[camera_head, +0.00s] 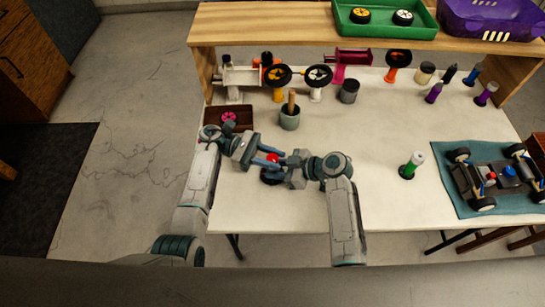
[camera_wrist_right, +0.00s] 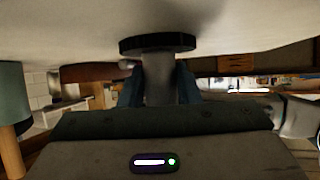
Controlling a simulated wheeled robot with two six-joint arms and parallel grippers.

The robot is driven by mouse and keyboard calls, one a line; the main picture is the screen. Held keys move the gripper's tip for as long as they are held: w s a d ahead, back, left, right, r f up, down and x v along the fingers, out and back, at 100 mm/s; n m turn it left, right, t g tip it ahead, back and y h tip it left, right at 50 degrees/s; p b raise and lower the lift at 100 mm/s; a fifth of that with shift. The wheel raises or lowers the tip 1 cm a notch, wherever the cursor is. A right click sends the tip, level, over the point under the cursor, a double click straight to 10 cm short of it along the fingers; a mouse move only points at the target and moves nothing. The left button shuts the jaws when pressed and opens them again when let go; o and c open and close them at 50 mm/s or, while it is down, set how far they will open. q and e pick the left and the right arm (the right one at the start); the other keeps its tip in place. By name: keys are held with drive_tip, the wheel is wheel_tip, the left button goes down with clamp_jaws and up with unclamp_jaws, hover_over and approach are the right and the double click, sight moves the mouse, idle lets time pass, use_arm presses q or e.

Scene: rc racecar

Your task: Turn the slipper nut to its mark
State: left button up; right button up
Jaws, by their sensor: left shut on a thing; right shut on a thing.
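A small red part (camera_head: 273,158), which looks like the slipper nut, sits above a dark round base (camera_head: 271,178) near the table's front left. My left gripper (camera_head: 269,160) is shut on the red part from the left; the fingers hide much of it. My right gripper (camera_head: 281,162) comes in from the right just beside it. In the right wrist view its blue fingers (camera_wrist_right: 158,85) are shut on a grey post (camera_wrist_right: 159,72). The post joins a black disc (camera_wrist_right: 158,43) against the white table. No mark on the nut can be made out.
An RC car chassis (camera_head: 495,178) lies on a teal mat (camera_head: 462,205) at the right. A grey cup (camera_head: 290,120), a brown tray (camera_head: 243,115) and wheels on stands (camera_head: 318,78) are behind my grippers. The table's middle is clear.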

sight(272, 157)
use_arm(q)
drive_tip(key=shift+m+g+y, duration=0.4)
drive_tip(key=shift+m+g, duration=0.2)
drive_tip(key=shift+g, duration=0.2)
drive_tip(key=o, duration=1)
wheel_tip(272, 157, up, 10)
drive_tip(key=shift+f, duration=0.1)
